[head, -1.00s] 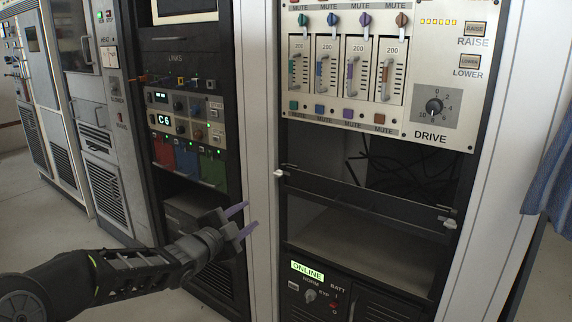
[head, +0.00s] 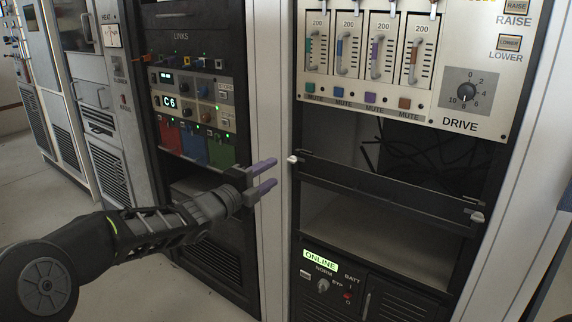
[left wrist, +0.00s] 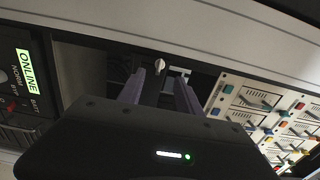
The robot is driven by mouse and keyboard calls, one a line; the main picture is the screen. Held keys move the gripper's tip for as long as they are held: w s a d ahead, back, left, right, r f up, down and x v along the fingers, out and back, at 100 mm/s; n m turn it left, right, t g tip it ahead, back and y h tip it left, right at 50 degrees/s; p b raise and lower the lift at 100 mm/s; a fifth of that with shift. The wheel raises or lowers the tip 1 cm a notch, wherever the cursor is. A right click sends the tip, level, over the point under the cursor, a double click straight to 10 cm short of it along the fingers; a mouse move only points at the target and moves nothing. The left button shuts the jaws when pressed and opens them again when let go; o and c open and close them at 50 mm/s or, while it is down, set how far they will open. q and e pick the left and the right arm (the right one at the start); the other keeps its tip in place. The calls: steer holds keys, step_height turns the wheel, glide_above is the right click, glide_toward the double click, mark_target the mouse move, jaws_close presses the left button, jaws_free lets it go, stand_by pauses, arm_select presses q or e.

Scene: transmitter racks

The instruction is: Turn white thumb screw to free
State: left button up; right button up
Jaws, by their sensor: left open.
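Two white thumb screws sit at the ends of a dark panel (head: 385,186) in the right rack. The left thumb screw (head: 293,159) is at the panel's upper left corner. The right thumb screw (head: 477,217) is at its right end. My left gripper (head: 276,173) is open and empty, its purple fingers pointing right, just left of the left screw and apart from it. In the left wrist view a white thumb screw (left wrist: 160,64) shows beyond the left gripper (left wrist: 166,82), in line with the space between its fingers. My right gripper is not in view.
A fader panel with a DRIVE knob (head: 471,90) is above the dark panel, and a unit with an ONLINE display (head: 320,260) is below. A light rack post (head: 273,220) stands beside the left gripper. Dark cables (head: 425,160) hang behind the panel.

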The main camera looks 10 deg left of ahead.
mark_target(290, 161)
arm_select(q)
steer(key=x, duration=0.7)
steer(key=shift+w, duration=0.25)
steer(key=shift+c, duration=0.2)
jaws_close()
